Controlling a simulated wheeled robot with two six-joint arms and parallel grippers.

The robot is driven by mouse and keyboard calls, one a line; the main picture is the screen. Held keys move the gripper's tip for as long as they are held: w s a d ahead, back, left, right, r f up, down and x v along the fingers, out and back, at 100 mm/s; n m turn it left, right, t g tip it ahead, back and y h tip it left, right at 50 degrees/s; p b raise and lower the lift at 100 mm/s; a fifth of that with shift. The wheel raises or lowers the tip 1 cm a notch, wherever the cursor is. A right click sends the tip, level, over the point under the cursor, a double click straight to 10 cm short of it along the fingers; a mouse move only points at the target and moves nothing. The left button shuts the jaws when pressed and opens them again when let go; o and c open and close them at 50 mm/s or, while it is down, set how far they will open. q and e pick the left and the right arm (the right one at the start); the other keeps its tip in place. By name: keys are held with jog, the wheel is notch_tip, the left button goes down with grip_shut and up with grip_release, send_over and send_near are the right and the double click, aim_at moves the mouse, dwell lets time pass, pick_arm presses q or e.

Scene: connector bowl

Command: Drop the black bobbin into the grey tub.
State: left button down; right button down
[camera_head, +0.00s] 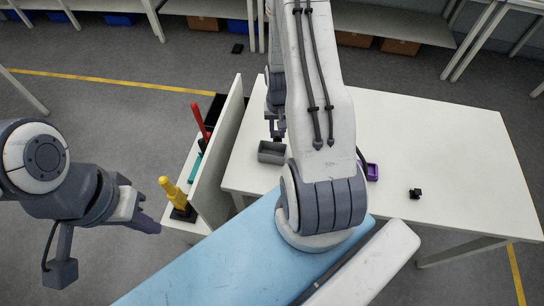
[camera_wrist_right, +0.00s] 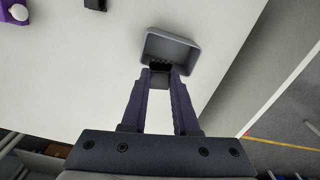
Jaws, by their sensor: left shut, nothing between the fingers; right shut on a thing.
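The grey tub (camera_head: 272,158) stands on the white table near its left edge; it also shows in the right wrist view (camera_wrist_right: 180,40). My right gripper (camera_wrist_right: 160,76) is shut on a small dark thing, which looks like the black bobbin (camera_wrist_right: 160,68). The bobbin is at the tub's near rim in the right wrist view; its height above the tub is hard to tell. In the head view my right gripper (camera_head: 277,136) is just behind the tub, and the bobbin cannot be made out. My left gripper (camera_head: 148,226) is shut and empty, away from the table at the left.
A small black object (camera_head: 415,193) lies on the table at the right. A purple holder (camera_head: 371,172) stands partly behind my right arm. A side stand at the left holds a yellow-handled tool (camera_head: 174,192) and a red-handled tool (camera_head: 199,120) beside an upright white panel (camera_head: 222,160).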

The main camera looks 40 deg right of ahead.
jog(key=c, duration=0.6)
grip_release()
notch_tip(320, 180, up, 10)
jog(key=b, duration=0.2)
jog(key=shift+r, duration=0.25)
jog(key=shift+a, duration=0.15)
